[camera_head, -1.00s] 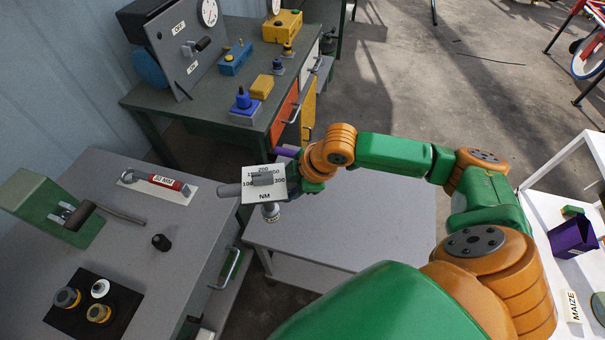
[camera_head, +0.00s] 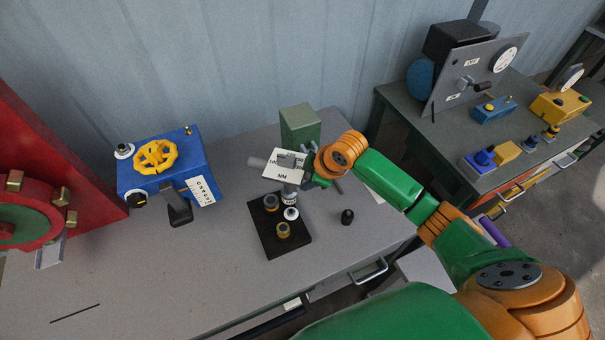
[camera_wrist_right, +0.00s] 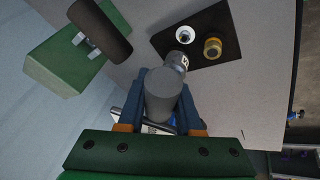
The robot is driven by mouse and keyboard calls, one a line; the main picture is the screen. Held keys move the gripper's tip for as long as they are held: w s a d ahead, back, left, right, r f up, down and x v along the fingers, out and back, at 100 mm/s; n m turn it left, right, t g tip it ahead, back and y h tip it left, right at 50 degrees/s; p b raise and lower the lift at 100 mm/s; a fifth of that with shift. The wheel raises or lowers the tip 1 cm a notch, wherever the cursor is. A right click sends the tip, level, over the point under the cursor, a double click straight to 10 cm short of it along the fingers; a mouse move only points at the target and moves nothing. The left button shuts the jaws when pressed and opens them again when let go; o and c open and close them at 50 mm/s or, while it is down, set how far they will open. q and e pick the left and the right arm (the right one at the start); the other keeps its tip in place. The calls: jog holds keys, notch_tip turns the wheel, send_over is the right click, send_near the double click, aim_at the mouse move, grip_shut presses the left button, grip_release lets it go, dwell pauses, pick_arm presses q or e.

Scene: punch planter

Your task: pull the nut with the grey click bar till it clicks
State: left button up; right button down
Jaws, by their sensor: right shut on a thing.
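My right gripper (camera_head: 318,170) is shut on the grey click bar (camera_head: 262,163), which carries a white scale plate (camera_head: 283,171) marked NM. A socket (camera_head: 289,196) hangs under the bar, above the far edge of a black board (camera_head: 266,238). In the right wrist view the bar's round grey end (camera_wrist_right: 162,95) sits between the fingers, with the socket (camera_wrist_right: 178,62) beyond it. At the far left, a red-framed round flange (camera_head: 30,210) has several brass nuts (camera_head: 70,218). I cannot tell which nut is meant. My left gripper is not in view.
A blue box (camera_head: 150,178) with a yellow handwheel stands between board and flange. A green block (camera_head: 300,127) is behind the bar. The table's front left is mostly clear.

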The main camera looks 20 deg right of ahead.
jog(key=shift+w+d+f, duration=0.1)
jog(key=shift+d, duration=0.05)
notch_tip(320, 180, down, 4)
jog(key=shift+f+b, duration=0.15)
jog(key=shift+b, duration=0.8)
dwell(0.6)
